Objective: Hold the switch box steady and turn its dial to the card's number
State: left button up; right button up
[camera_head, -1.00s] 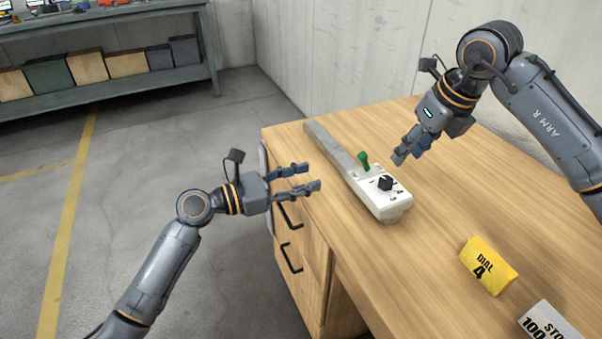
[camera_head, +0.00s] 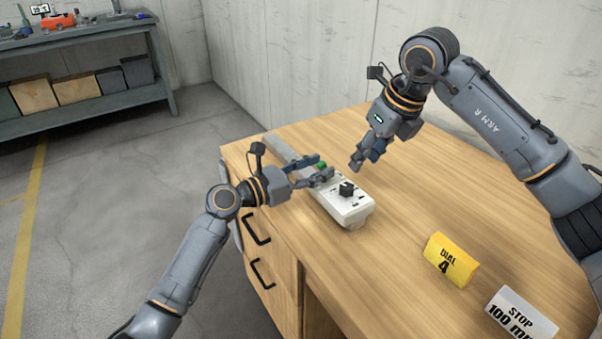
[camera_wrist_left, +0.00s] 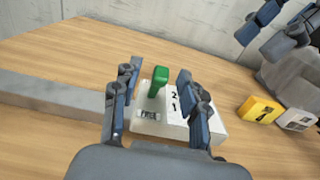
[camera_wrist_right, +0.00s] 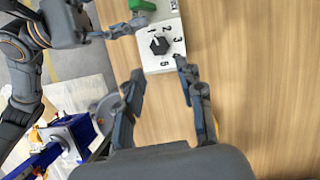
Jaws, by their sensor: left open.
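The white switch box (camera_head: 345,208) lies on the table with a black dial knob (camera_head: 346,188) and printed numbers on top. The right wrist view shows the knob (camera_wrist_right: 159,44) with numbers around it; I cannot tell which one it points to. A green lever (camera_head: 321,166) stands on the box; it shows between my left fingers in the left wrist view (camera_wrist_left: 158,82). My left gripper (camera_head: 323,168) is open around or just above the lever. My right gripper (camera_head: 360,160) is open and empty, beside and above the box. The yellow card (camera_head: 450,260) reads "DIAL 4".
A grey bar (camera_head: 280,148) runs along the table from the box's far end. A white card (camera_head: 518,315) reading "STOP 100" with a partly cut word lies at the front right. The wooden table (camera_head: 440,190) is otherwise clear. A wall stands behind it.

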pick_arm(q)
jog(key=shift+w+d, duration=0.15)
jog(key=shift+d, duration=0.1)
grip_shut()
pick_arm(e)
jog(key=shift+o, duration=0.5)
